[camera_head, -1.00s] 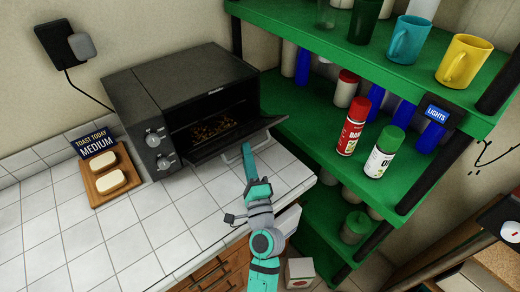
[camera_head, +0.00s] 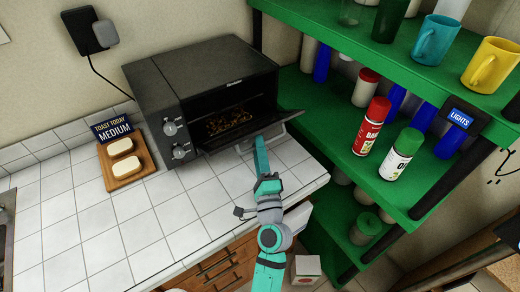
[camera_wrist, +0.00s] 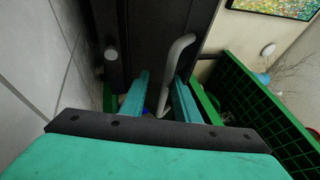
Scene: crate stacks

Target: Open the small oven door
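The small dark oven (camera_head: 200,75) stands on the tiled counter in the head view. Its door (camera_head: 285,120) is hinged at the bottom and hangs partly open, tilted outward, so the lit inside with brown food shows. My gripper (camera_head: 260,142) is at the door's outer edge, by the handle. In the wrist view my gripper (camera_wrist: 161,77) has its two teal fingers apart, with the grey bar handle (camera_wrist: 177,55) running between them. The fingers do not look closed on the bar; whether one touches it I cannot tell.
A board with two bread slices (camera_head: 122,160) and a "TOAST TODAY MEDIUM" sign (camera_head: 112,128) are left of the oven. A green shelf (camera_head: 330,125) with spray cans and mugs stands close on the right. The counter's front left (camera_head: 110,220) is clear.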

